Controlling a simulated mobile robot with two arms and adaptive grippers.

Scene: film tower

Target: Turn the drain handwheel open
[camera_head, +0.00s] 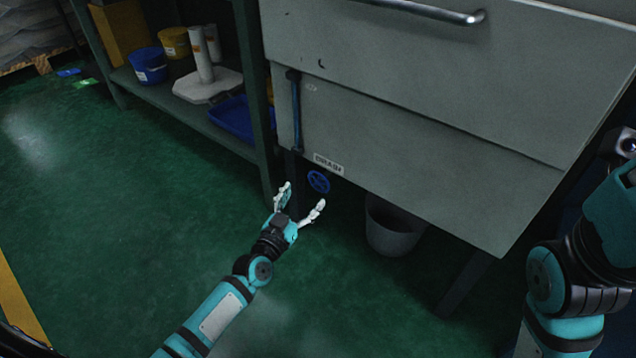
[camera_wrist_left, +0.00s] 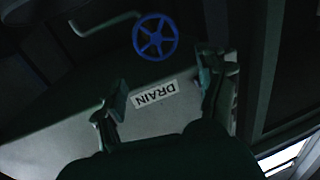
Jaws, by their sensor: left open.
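The drain handwheel is a small blue spoked wheel (camera_head: 318,181) below the lower front edge of the grey cabinet, just under a white DRAIN label (camera_head: 329,164). In the left wrist view the handwheel (camera_wrist_left: 155,37) is at the top, beyond the fingertips, with the DRAIN label (camera_wrist_left: 154,94) between the fingers. My left gripper (camera_head: 302,197) is open and empty, its fingers spread just in front of and to the left of the wheel, apart from it. It also shows in the left wrist view (camera_wrist_left: 160,88). My right arm is at the right edge; its gripper is out of view.
The grey cabinet (camera_head: 420,130) overhangs the wheel. A grey bucket (camera_head: 392,228) stands on the green floor right of the wheel. A shelf (camera_head: 180,110) with blue and yellow tubs stands at the left.

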